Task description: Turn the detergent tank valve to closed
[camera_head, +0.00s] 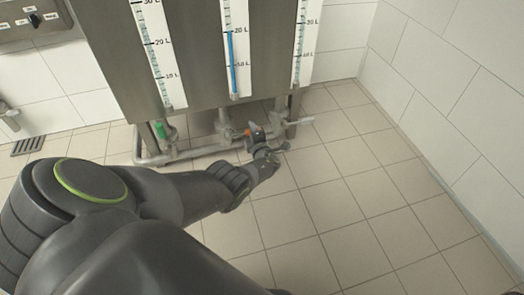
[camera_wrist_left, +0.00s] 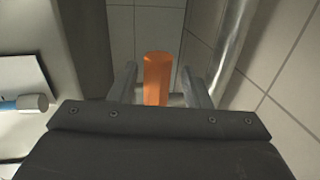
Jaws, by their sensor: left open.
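An orange valve handle (camera_head: 247,132) shows in the head view under the middle part of the steel tank (camera_head: 190,60), partly hidden by my gripper. In the left wrist view the orange handle (camera_wrist_left: 157,78) stands upright in the gap between my two fingers. My left gripper (camera_wrist_left: 158,88) is open, with a finger on each side of it and visible space on both sides. In the head view my left gripper (camera_head: 259,133) is at the pipework below the tank. I cannot read which tank the orange handle belongs to. My right gripper is not in view.
A green handle (camera_head: 160,130) is to the left and a pale handle (camera_head: 300,121) to the right on the same pipework (camera_head: 190,153). Three level gauges mark the tank front; the middle one (camera_head: 233,60) shows blue. A tiled wall (camera_head: 470,80) bounds the right; the floor is clear.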

